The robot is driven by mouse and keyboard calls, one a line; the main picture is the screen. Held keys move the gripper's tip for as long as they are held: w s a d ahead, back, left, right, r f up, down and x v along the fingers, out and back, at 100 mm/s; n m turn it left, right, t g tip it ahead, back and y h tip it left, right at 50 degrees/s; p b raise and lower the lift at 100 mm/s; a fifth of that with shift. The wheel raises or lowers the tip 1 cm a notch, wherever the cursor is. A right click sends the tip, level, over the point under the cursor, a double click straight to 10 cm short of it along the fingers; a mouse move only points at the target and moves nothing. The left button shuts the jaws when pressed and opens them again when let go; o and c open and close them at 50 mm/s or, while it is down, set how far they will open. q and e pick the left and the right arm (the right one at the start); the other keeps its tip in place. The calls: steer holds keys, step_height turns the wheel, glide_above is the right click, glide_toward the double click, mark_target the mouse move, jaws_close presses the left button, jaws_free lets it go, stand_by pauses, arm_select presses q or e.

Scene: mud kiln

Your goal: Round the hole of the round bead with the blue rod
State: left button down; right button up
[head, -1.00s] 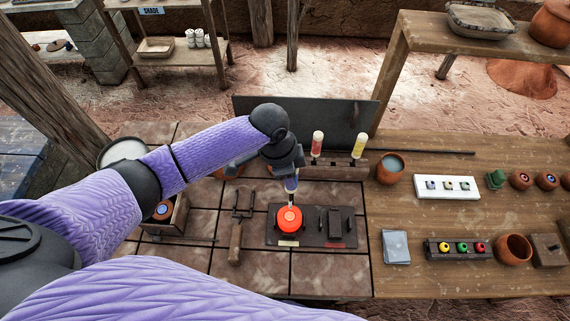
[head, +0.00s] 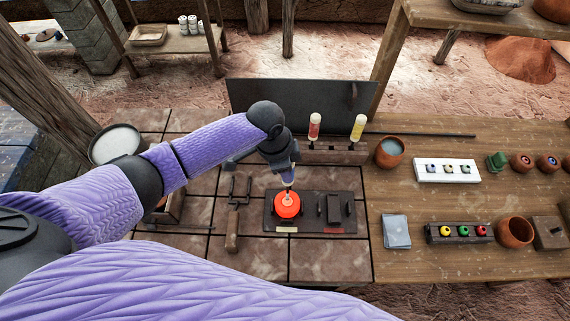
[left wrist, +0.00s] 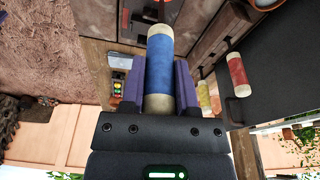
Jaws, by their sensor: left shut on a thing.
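A round, glowing orange-red bead (head: 287,207) rests on the left part of a dark plate (head: 310,223) on the tiled bench. My left gripper (head: 286,176) is just above the bead, shut on the blue rod. The rod's blue grip (left wrist: 159,62), with pale ends, stands between the two fingers in the left wrist view. My right gripper is not in view.
A red-handled rod (head: 314,127) and a yellow-handled rod (head: 358,128) stand in a holder behind the plate. A dark upright panel (head: 290,98) is behind them. A dark block (head: 334,209) sits on the plate's right part. A two-pronged tool (head: 233,228) lies left of it.

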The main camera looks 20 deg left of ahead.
arm_select(q)
steer(key=shift+f, duration=0.15)
stand_by(0.5)
steer(key=shift+f+b, duration=0.95)
steer(key=shift+f, duration=0.45)
steer(key=shift+s+a+p, duration=0.1)
steer(key=shift+a+p, duration=0.2)
steer(key=shift+p, duration=0.15)
stand_by(0.9)
steer(key=shift+p, duration=0.4)
steer(key=shift+s+d+p, duration=0.25)
steer(key=shift+d+p, duration=0.05)
steer(key=shift+p, duration=0.2)
